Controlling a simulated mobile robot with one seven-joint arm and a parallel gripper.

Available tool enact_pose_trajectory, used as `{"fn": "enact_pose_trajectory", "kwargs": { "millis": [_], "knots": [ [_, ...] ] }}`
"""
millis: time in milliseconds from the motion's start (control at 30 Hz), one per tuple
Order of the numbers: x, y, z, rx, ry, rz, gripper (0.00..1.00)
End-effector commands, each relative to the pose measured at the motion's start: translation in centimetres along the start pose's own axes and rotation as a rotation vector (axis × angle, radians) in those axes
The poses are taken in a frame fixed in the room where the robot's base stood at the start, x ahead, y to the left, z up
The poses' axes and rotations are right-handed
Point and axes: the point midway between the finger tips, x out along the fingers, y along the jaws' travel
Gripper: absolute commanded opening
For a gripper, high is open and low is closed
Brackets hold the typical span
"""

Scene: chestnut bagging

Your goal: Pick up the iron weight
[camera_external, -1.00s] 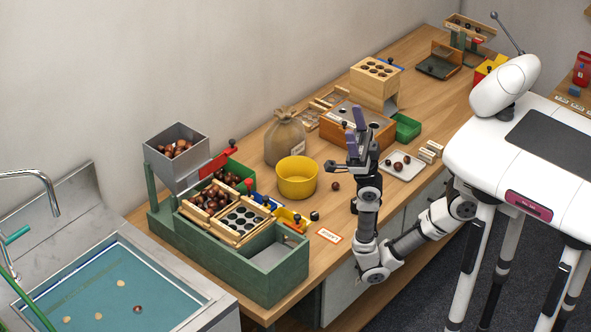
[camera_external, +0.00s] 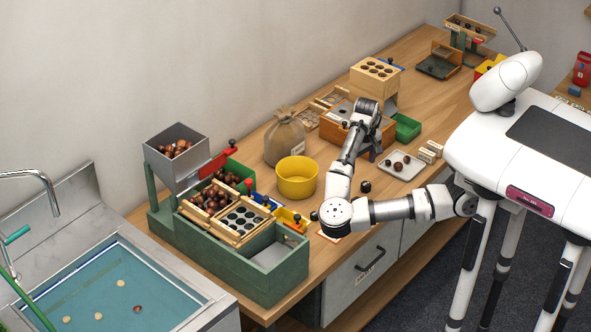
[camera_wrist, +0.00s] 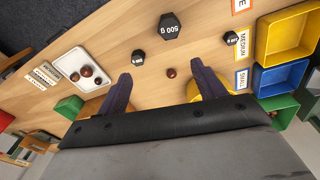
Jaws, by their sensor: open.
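A loose chestnut (camera_wrist: 171,73) lies between the fingers' lines of sight. A white tray with chestnuts (camera_external: 387,165) and a green bin (camera_external: 407,128) are nearby. A yellow tub (camera_external: 297,187) and a cloth sack (camera_external: 284,140) stand left of my arm. Coloured bins (camera_wrist: 277,82) line the wrist view's right.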

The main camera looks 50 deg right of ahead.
Motion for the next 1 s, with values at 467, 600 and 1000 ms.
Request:
{"fn": "enact_pose_trajectory", "kwargs": {
  "millis": [467,600,1000],
  "knots": [
    [7.4,-1.6,1.9,-0.021,-0.086,-0.061,0.69],
    [9.0,-1.7,2.0,-0.02,-0.084,-0.06,0.69],
    [13.2,-2.3,2.0,-0.019,-0.083,-0.061,0.69]
  ]
}}
